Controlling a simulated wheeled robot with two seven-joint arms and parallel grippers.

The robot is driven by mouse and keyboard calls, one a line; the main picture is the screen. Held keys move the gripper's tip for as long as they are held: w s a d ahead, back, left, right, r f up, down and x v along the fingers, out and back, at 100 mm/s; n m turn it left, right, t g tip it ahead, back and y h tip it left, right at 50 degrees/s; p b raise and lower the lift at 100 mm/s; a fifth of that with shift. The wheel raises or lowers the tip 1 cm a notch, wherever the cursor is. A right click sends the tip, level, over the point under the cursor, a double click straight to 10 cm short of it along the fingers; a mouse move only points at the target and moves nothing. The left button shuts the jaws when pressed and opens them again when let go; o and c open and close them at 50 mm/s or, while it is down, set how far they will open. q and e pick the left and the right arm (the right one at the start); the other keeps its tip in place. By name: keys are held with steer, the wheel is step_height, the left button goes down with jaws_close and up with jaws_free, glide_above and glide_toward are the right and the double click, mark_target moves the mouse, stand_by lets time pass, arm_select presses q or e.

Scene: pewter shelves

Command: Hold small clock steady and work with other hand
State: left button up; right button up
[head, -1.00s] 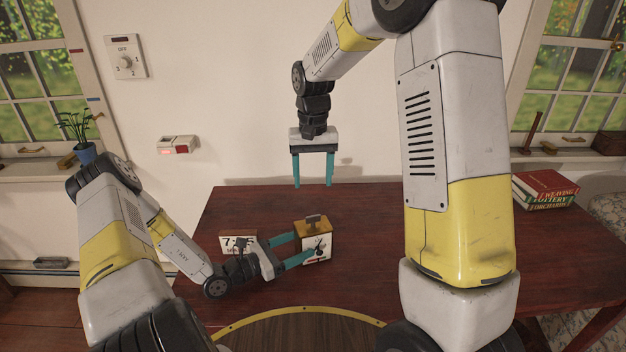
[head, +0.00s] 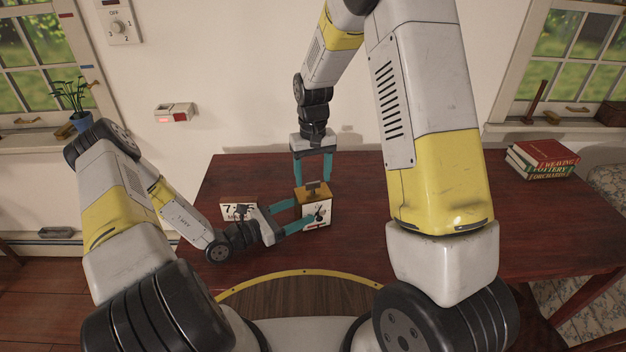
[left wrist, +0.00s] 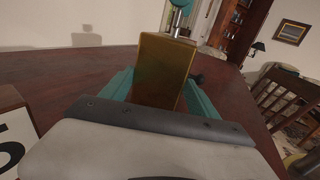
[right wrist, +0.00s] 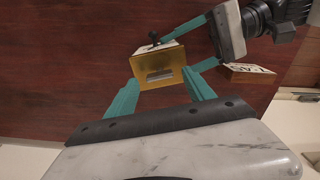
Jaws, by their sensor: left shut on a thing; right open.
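The small clock (head: 316,207) has a gold-brown case, a white face and a handle or button on top. It stands on the dark red table (head: 400,180). My left gripper (head: 300,216) is shut on its sides; its case also fills the middle of the left wrist view (left wrist: 163,70). My right gripper (head: 312,182) is open and points down, its two teal fingers just above and behind the clock's top. In the right wrist view the clock's top (right wrist: 158,77) lies ahead of and between the open fingers, apart from them.
Stacked books (head: 541,158) lie at the table's right. A red-lit wall box (head: 174,113) and a dial (head: 118,22) are on the wall. The table's right side is mostly clear.

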steer(key=shift+f, duration=0.9)
steer(key=shift+c, duration=0.4)
jaws_close()
steer(key=shift+m, duration=1.1)
steer(key=shift+o, duration=0.4)
jaws_free()
steer(key=shift+r, duration=0.1)
step_height(320, 180, up, 12)
